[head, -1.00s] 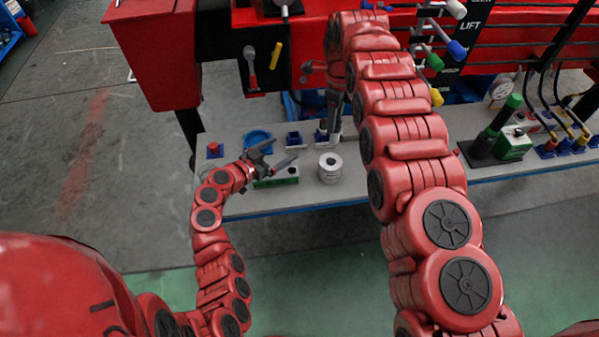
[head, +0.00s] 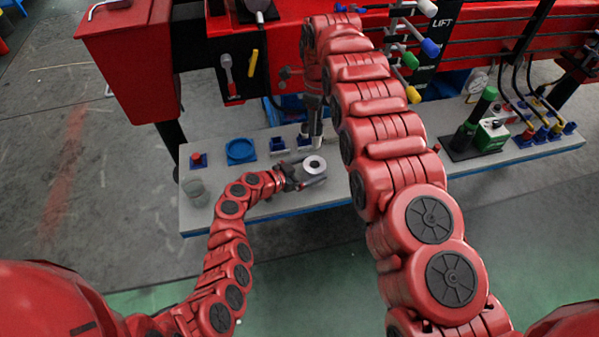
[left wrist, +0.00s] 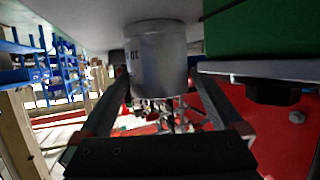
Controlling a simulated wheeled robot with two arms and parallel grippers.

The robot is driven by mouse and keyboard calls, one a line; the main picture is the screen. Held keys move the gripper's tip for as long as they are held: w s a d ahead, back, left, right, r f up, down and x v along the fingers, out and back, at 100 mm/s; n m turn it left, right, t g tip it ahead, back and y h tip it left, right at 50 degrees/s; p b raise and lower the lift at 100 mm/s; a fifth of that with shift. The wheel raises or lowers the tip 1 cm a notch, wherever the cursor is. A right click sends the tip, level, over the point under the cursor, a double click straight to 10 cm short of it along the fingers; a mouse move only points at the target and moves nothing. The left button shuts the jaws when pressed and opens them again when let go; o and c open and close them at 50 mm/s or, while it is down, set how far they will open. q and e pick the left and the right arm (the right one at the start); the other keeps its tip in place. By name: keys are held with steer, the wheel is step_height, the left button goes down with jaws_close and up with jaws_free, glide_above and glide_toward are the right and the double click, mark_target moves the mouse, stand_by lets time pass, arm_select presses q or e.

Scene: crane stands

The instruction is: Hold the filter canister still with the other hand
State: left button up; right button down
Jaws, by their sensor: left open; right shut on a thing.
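The filter canister (head: 321,166) is a pale grey cylinder with a dark hole in its top. It stands upright on the bench (head: 345,192) near the front edge. In the left wrist view the canister (left wrist: 158,60) appears upside down between my two fingers. My left gripper (head: 311,173) is open, with a finger on each side of the canister; in the left wrist view the gripper (left wrist: 158,82) shows slim gaps, though contact is hard to judge. My right gripper (head: 314,112) is behind the canister, shut on a small grey part, mostly hidden by my arm.
A blue round tray (head: 240,150), a red-topped block (head: 197,160) and a grey cup (head: 195,192) stand on the left of the bench. A green pump (head: 490,135) stands at the right.

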arm_select(q)
steer(key=shift+x, duration=1)
jaws_close()
stand_by(0.8)
arm_select(e)
step_height(320, 180, down, 2)
steer(key=n, duration=0.6)
steer(key=shift+s, duration=0.15)
